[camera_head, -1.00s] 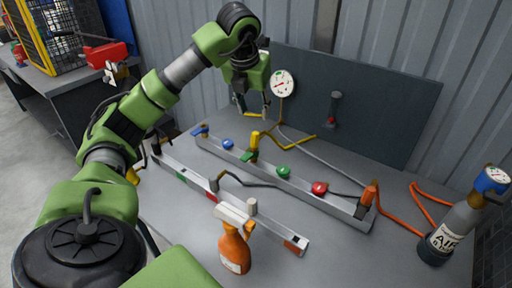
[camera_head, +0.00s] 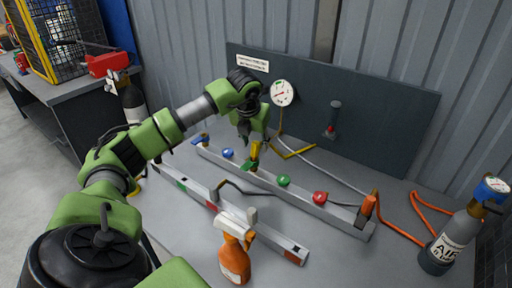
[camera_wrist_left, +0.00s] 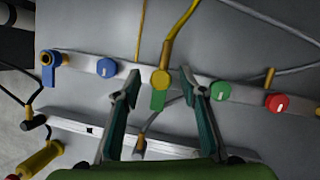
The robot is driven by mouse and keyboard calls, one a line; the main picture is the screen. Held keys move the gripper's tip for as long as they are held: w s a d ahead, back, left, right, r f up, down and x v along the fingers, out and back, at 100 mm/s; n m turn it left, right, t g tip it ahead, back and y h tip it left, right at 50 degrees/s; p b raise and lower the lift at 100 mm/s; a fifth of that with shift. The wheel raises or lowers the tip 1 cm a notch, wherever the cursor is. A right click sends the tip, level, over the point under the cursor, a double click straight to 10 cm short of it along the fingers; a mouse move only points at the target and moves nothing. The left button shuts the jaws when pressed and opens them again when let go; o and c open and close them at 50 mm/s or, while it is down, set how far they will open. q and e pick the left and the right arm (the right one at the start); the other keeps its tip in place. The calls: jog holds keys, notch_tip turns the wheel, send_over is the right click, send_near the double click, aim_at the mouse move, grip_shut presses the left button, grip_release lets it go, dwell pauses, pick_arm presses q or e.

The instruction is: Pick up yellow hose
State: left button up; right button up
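The yellow hose (camera_head: 291,156) rises from a fitting on the rear metal rail (camera_head: 312,202) and bends to the right over the table. In the left wrist view the yellow hose (camera_wrist_left: 180,36) runs upward from its yellow fitting (camera_wrist_left: 162,78), which has a green lever (camera_wrist_left: 158,101) below it. My left gripper (camera_head: 248,138) is just above this fitting. In the left wrist view my left gripper (camera_wrist_left: 160,74) is open, with one finger on each side of the fitting in the picture and nothing held. Contact cannot be told. My right gripper is not in view.
The rail carries blue (camera_head: 228,153), green (camera_head: 284,181) and red (camera_head: 320,197) knobs. A second rail (camera_head: 262,235) lies in front, with an orange spray bottle (camera_head: 235,256) beside it. A gauge (camera_head: 283,93) hangs on the back panel. An air cylinder (camera_head: 452,240) stands right.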

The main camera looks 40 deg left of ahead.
pick_arm(q)
jog(key=shift+x, duration=1.05)
jog(key=shift+d, duration=0.1)
jog(key=shift+c, duration=0.3)
grip_shut()
jog(key=shift+r, duration=0.1)
